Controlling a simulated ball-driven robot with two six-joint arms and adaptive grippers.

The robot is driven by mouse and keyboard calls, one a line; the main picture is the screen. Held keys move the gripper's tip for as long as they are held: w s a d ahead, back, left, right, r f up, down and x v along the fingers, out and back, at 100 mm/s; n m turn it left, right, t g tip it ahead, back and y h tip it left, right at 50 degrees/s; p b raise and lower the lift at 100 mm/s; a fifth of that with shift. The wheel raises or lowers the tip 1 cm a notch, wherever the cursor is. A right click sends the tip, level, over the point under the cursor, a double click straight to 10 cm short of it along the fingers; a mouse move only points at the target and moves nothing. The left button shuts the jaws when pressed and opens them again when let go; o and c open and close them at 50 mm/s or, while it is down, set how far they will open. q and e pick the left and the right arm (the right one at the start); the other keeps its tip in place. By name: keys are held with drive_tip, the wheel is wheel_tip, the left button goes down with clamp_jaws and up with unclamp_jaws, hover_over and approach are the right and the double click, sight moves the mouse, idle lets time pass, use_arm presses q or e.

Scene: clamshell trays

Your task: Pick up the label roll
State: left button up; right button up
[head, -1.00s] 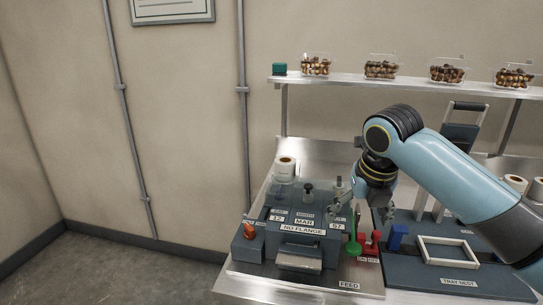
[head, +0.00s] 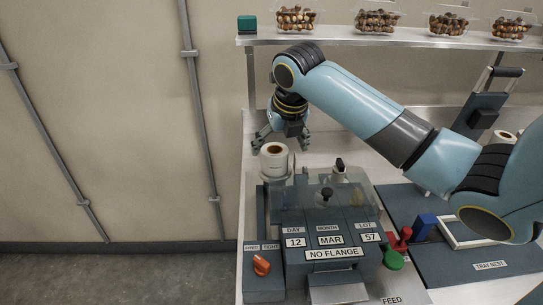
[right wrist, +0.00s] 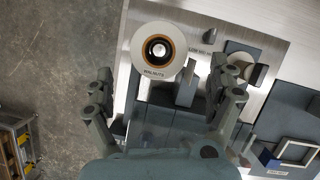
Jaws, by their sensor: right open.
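The label roll (head: 274,160), white with a brown core, stands upright at the back left corner of the blue-grey label machine (head: 334,240). My right gripper (head: 282,142) is open and empty, just behind and above the roll in the head view. In the right wrist view its two fingers (right wrist: 168,90) are spread wide, with the roll ahead between their lines. I see no contact. My left gripper is not in view.
The machine has dark knobs on top, an orange switch (head: 261,265) and a green knob (head: 393,260). A tray nest (head: 490,265) lies right, with a white roll (head: 500,137) behind. A shelf (head: 390,38) with clear trays runs above.

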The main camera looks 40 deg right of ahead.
sight(275, 157)
drive_tip(key=shift+w+f, duration=0.25)
drive_tip(key=shift+f, duration=0.15)
drive_tip(key=shift+w+d+f, duration=0.1)
drive_tip(key=shift+w+f, duration=0.05)
drive_tip(key=shift+f, duration=0.15)
drive_tip(key=p+x, duration=0.1)
drive_tip(key=x, duration=0.3)
drive_tip(key=shift+w+f, duration=0.1)
drive_tip(key=shift+f, duration=0.1)
drive_tip(key=shift+w+f, duration=0.1)
drive_tip(key=shift+f, duration=0.05)
drive_tip(key=shift+c, duration=1)
drive_tip(key=c, duration=0.5)
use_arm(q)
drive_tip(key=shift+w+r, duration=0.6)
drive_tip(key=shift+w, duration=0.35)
use_arm(e)
drive_tip(key=c, duration=0.6)
